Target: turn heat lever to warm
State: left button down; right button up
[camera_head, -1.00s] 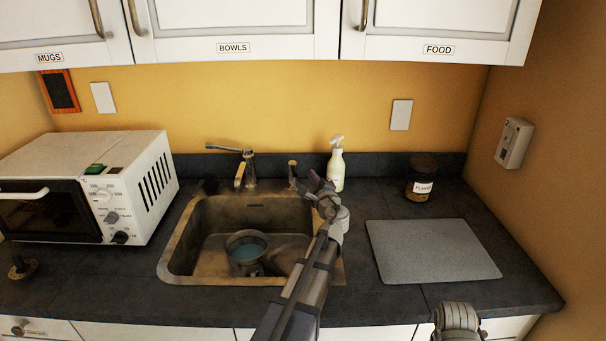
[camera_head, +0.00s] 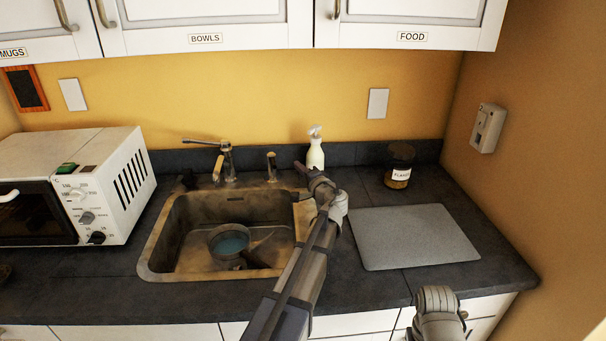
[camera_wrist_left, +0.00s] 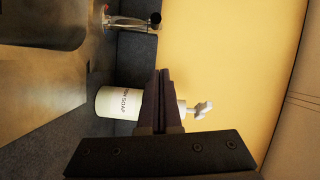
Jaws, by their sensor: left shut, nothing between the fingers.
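My left gripper (camera_head: 314,178) is shut and empty, just right of the sink and in front of the white soap bottle (camera_head: 316,155). In the left wrist view its fingers (camera_wrist_left: 158,100) are together and overlap the soap bottle (camera_wrist_left: 118,103); contact cannot be told. Behind the sink stands a tap (camera_head: 227,163) with a brass-coloured part at its left. A separate short metal fitting (camera_head: 271,165) stands to its right, apart from my gripper. Which part is the heat lever, and any warm mark, cannot be read. My right gripper's fingers are out of view.
The sink (camera_head: 152,250) holds a pan (camera_head: 229,241). A white microwave (camera_head: 128,185) with knobs stands left. A grey board (camera_head: 410,237) and a labelled jar (camera_head: 399,165) are on the right. A small box (camera_head: 487,128) hangs on the right wall. Cupboards (camera_head: 210,25) hang above.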

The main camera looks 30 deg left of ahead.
aim_at(273, 161)
pick_arm(q)
jog(key=a+f, duration=0.1)
jog(key=a, duration=0.5)
jog(key=shift+a+b, duration=0.2)
jog(key=shift+b, duration=0.25)
jog(key=shift+s+a, duration=0.6)
jog(key=shift+a, duration=0.05)
